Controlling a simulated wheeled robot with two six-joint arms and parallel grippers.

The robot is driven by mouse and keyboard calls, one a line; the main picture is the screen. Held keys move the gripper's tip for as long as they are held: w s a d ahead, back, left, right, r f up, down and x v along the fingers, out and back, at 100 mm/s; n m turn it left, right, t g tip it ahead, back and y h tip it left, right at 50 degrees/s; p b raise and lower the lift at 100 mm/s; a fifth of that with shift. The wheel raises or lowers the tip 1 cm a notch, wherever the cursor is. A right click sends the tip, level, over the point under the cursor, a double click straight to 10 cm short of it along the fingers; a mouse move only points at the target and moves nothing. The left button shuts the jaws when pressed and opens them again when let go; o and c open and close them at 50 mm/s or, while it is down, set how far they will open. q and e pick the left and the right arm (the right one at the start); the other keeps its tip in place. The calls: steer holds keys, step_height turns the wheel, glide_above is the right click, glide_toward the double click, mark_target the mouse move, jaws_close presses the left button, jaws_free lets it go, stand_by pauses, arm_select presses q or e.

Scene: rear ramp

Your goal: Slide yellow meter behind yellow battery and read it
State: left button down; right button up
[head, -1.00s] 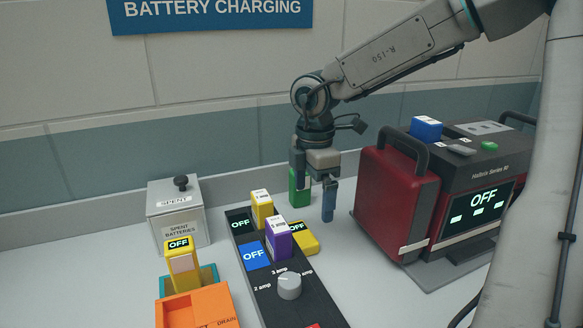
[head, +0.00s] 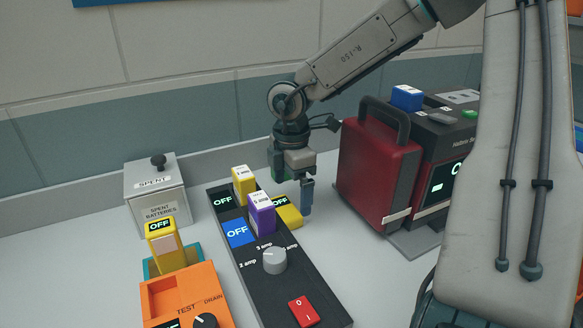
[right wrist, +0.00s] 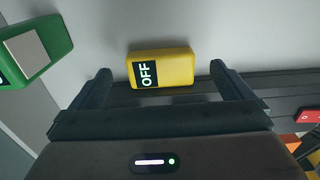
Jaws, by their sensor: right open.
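A yellow meter (head: 289,212) with an OFF display lies on the table against the right side of the black charger (head: 300,268). A yellow battery (head: 243,184) stands in the charger's far slot, a purple battery (head: 263,215) in the nearer one. My right gripper (head: 292,188) is open, its fingers pointing down just behind the yellow meter. In the right wrist view the yellow meter (right wrist: 176,70) shows between the spread fingertips (right wrist: 160,78), not gripped. Another yellow device (head: 163,246) reading OFF stands in a teal holder at the left. My left gripper is out of view.
A green device (right wrist: 38,48) lies left of the yellow meter in the wrist view. A red case (head: 378,170) stands at the right. A spent-batteries box (head: 157,195) and an orange tester (head: 185,292) are at the left.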

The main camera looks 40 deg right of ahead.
mark_target(292, 204)
steer(key=shift+f, duration=2.25)
steer(key=shift+w, duration=0.1)
steer(key=c, duration=1)
